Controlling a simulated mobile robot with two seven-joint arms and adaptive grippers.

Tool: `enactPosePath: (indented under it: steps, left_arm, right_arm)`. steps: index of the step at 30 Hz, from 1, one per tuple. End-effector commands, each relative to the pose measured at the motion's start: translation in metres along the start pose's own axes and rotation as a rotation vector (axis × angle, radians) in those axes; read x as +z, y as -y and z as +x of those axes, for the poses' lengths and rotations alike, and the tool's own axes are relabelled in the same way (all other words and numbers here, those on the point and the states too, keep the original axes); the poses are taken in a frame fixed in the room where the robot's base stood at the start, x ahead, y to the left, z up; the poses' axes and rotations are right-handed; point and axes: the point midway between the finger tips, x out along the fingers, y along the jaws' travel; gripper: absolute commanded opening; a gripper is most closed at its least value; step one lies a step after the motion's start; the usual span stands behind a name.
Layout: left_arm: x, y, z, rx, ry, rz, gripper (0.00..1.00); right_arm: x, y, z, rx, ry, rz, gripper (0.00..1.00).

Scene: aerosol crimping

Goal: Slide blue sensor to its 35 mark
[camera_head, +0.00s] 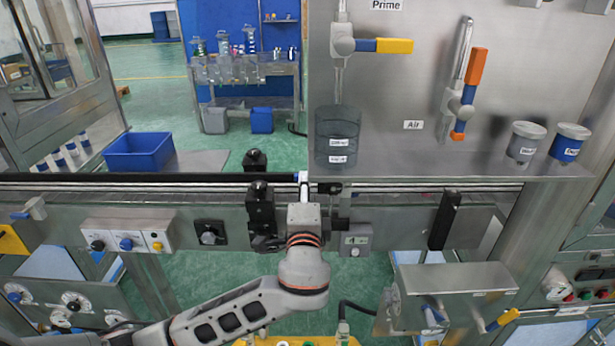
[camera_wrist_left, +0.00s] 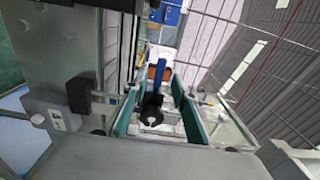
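My left gripper (camera_head: 304,192) reaches up from below to the horizontal rail in the head view; its fingers are mostly hidden there. In the left wrist view its two teal-padded fingers (camera_wrist_left: 157,88) stand apart. A small blue upright piece (camera_wrist_left: 157,72), probably the blue sensor, shows between the fingertips, with a dark rounded part (camera_wrist_left: 152,110) nearer the camera. I cannot tell whether either finger touches them. The sensor is not clear in the head view, and no scale mark can be read. My right gripper is not in view.
The rail (camera_head: 400,187) runs across the bench front. A black upright block (camera_head: 261,212) stands close left of my gripper, and a grey labelled box (camera_head: 356,240) close right. A blue bin (camera_head: 138,152) sits farther left.

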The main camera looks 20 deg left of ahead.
Motion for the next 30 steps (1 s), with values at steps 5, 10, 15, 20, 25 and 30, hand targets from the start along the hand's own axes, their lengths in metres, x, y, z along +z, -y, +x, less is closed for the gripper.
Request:
enactPosePath:
  steps: [5, 10, 15, 20, 25, 30]
  left_arm:
    - [0.0, 0.001, 0.029, -0.001, 0.0, 0.002, 0.27]
    - [0.0, 0.0, 0.046, 0.0, -0.001, 0.001, 0.27]
    - [-0.001, -0.001, 0.05, 0.002, -0.002, 0.0, 0.27]
    - [-0.001, -0.001, 0.05, 0.003, -0.002, -0.001, 0.27]
    - [-0.001, -0.001, 0.05, 0.003, -0.002, -0.001, 0.0]
    - [-0.001, -0.002, 0.05, 0.003, -0.002, -0.002, 0.0]
  right_arm:
    - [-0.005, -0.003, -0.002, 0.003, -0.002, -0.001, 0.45]
    - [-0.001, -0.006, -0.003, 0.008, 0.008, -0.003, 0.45]
    - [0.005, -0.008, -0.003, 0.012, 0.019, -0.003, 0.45]
    - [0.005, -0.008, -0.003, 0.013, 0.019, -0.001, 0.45]
    - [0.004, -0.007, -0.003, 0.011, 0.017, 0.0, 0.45]
    - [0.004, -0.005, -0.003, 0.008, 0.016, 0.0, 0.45]
